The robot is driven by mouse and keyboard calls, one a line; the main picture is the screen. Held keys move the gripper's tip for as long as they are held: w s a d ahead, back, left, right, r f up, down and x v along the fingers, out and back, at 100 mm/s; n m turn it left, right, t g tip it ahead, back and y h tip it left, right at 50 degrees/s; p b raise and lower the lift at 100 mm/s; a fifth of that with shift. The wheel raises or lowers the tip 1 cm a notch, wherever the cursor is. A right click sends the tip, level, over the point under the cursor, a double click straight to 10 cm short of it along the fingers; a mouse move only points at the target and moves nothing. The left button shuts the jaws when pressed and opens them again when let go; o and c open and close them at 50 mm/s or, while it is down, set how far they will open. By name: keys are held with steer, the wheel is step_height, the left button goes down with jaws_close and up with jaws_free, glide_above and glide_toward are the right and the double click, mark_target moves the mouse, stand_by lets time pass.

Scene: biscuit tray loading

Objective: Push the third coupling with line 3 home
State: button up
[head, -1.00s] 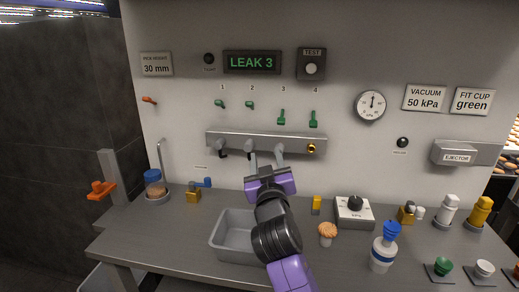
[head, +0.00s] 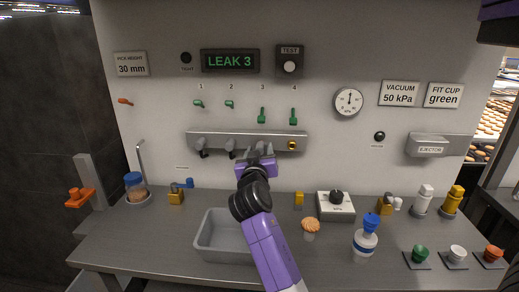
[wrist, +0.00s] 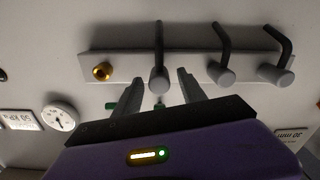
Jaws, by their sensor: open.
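The grey manifold bar (head: 220,137) is on the wall, with couplings and dark lines on its first three ports. The third coupling (wrist: 159,81) with its dark line shows in the wrist view. My gripper (head: 260,153) is open at the third port. In the wrist view my gripper's fingers (wrist: 156,90) stand on either side of the third coupling, with visible space to each. The head view hides most of that coupling behind my gripper. I cannot tell how deep it sits. The display (head: 230,61) reads LEAK 3.
A bare brass port (head: 292,145) is at the fourth place, right of my gripper. Green valve handles (head: 262,116) are above the bar. Below are a grey basin (head: 203,240), a biscuit (head: 310,225) and a dial box (head: 335,207). The wall between bar and gauge (head: 349,101) is clear.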

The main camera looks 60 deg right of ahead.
steer(key=shift+d, duration=0.15)
jaws_close()
stand_by(1.4)
